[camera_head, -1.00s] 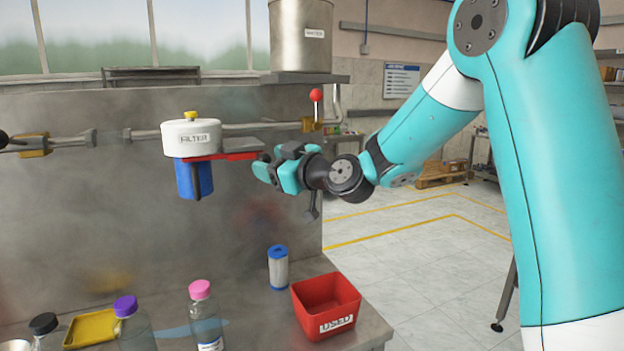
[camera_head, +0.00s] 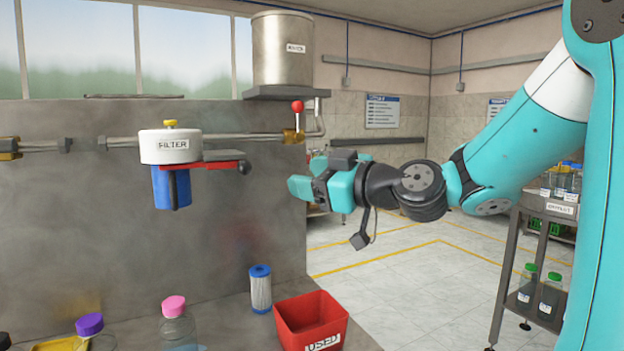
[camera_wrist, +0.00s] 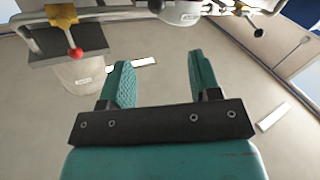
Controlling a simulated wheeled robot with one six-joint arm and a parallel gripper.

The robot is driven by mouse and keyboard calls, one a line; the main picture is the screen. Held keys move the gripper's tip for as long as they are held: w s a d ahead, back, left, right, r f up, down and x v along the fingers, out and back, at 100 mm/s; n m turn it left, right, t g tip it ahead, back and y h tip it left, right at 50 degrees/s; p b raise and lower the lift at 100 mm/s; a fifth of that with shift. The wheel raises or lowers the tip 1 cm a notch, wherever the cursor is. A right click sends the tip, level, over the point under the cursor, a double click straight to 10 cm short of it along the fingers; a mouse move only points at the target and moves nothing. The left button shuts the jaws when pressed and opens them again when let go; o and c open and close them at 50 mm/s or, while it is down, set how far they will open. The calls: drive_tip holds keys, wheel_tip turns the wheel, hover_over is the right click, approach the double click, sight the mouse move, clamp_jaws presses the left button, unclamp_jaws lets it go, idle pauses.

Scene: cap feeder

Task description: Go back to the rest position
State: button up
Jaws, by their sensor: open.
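My gripper (camera_head: 301,188) is held in the air to the right of the filter housing, apart from it. In the wrist view my gripper (camera_wrist: 155,82) has its two teal fingers spread with nothing between them. The filter housing (camera_head: 170,146) has a white lid marked FILTER, a yellow knob and a blue bowl (camera_head: 170,188) below. A red-handled wrench or bracket (camera_head: 214,165) sits at the seam between lid and bowl, its grey end pointing right. The white housing also shows upside down at the top of the wrist view (camera_wrist: 180,12).
A red-knobbed valve (camera_head: 297,108) is on the pipe below a metal water tank (camera_head: 283,50). A filter cartridge (camera_head: 260,290), a red bin marked USED (camera_head: 308,312) and bottles (camera_head: 175,307) stand on the bench. A shelf cart (camera_head: 522,270) stands at right.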

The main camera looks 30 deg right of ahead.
drive_tip(key=s+a+f+g+y+p, duration=0.1)
drive_tip(key=s+a+f+g, duration=0.4)
drive_tip(key=a, duration=0.2)
drive_tip(key=s+a+f+g+y, duration=0.1)
drive_tip(key=s+a+f+g, duration=0.35)
drive_tip(key=a, duration=0.35)
drive_tip(key=s+f+g+h, duration=0.2)
drive_tip(key=s+g, duration=0.1)
drive_tip(key=s, duration=0.3)
drive_tip(key=s+f+m+g+h+p, duration=0.1)
drive_tip(key=s+f+g+h, duration=0.1)
drive_tip(key=s, duration=0.5)
drive_tip(key=shift+f+m+g+h, duration=0.35)
drive_tip(key=shift+f+g, duration=0.4)
drive_tip(key=shift+g, duration=0.3)
drive_tip(key=shift+w+d, duration=0.1)
